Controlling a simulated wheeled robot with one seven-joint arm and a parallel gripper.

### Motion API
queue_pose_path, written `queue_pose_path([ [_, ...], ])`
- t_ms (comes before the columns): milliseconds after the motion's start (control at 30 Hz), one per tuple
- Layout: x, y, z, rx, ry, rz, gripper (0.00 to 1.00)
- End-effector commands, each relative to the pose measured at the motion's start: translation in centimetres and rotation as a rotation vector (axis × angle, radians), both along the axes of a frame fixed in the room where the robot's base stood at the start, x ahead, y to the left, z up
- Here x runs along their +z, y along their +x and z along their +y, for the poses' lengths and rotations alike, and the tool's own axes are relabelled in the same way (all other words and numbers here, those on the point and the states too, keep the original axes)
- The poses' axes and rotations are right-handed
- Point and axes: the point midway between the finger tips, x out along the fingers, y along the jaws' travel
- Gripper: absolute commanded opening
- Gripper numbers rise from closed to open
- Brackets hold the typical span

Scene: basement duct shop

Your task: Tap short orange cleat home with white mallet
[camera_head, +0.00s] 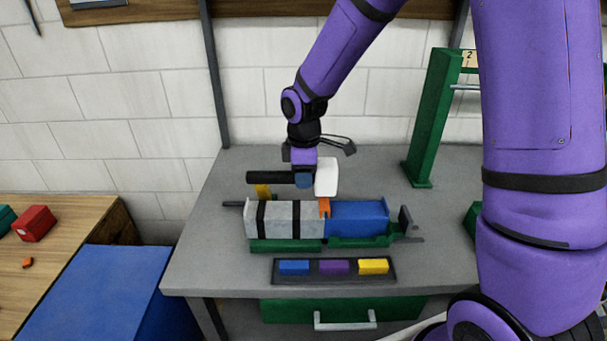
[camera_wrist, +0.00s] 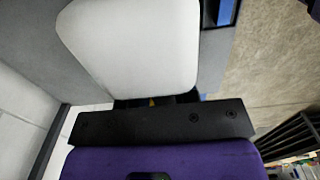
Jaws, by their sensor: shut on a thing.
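My gripper (camera_head: 304,180) is shut on the white mallet. The mallet's white head (camera_head: 326,177) is just above the orange cleat, and its dark handle (camera_head: 270,178) points left. The white head also fills the upper middle of the wrist view (camera_wrist: 135,45). The short orange cleat (camera_head: 324,206) sits at the seam between the grey duct piece (camera_head: 285,220) and the blue duct piece (camera_head: 358,217). I cannot tell whether the head touches the cleat. The cleat is not visible in the wrist view.
The ducts lie in a green cradle (camera_head: 285,245) on the grey bench (camera_head: 200,264). In front is a dark tray (camera_head: 335,280) with blue, purple and yellow pieces. A green stand (camera_head: 433,120) rises at the back right. A yellow piece (camera_head: 263,191) is behind the grey duct.

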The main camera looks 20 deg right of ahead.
Motion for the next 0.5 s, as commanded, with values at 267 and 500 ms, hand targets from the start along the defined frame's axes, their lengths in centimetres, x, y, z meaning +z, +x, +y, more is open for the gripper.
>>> queue_pose_path([
  [267,-0.1,0.0,0.0,0.0,0.0,0.0,0.0],
  [500,-2.6,0.0,0.0,0.001,0.0,0.003,0.0],
])
